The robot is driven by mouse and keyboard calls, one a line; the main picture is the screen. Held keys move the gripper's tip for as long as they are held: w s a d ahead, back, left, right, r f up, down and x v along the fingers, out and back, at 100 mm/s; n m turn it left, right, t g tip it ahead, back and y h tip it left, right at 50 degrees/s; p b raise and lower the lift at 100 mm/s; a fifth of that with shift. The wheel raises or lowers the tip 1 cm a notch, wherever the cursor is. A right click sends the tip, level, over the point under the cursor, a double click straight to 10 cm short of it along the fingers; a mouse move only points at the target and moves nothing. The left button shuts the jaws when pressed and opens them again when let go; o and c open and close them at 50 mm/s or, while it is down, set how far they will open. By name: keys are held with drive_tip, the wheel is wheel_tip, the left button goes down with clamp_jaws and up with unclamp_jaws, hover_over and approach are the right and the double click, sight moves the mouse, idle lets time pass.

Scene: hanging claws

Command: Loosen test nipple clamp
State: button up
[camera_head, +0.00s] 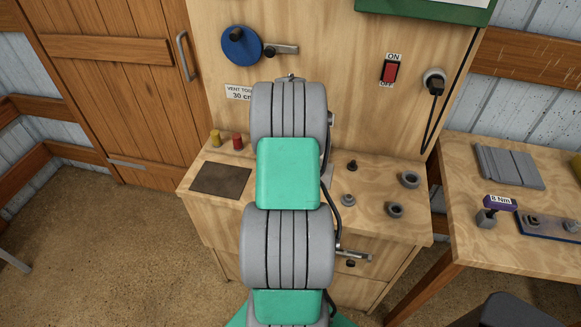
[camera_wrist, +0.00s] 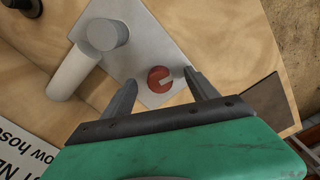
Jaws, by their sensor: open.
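In the wrist view, a small round red piece (camera_wrist: 160,79) with a pale slot sits on a light grey plate (camera_wrist: 152,37). Beside it on the plate is a grey pipe piece (camera_wrist: 75,72) with a round upright end. I cannot tell for sure which part is the test nipple clamp. My gripper (camera_wrist: 156,90) is open, with one finger on each side of the red piece's near edge. The right fingertip is close to the red piece; whether they touch is unclear. In the head view my arm hides the gripper and this spot.
A partly cut-off label (camera_wrist: 30,150) and dark knobs lie left in the wrist view. A second table (camera_head: 465,225) stands right.

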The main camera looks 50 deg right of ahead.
drive_tip(key=shift+r+p, duration=1.5)
drive_tip(key=shift+r, duration=1.3)
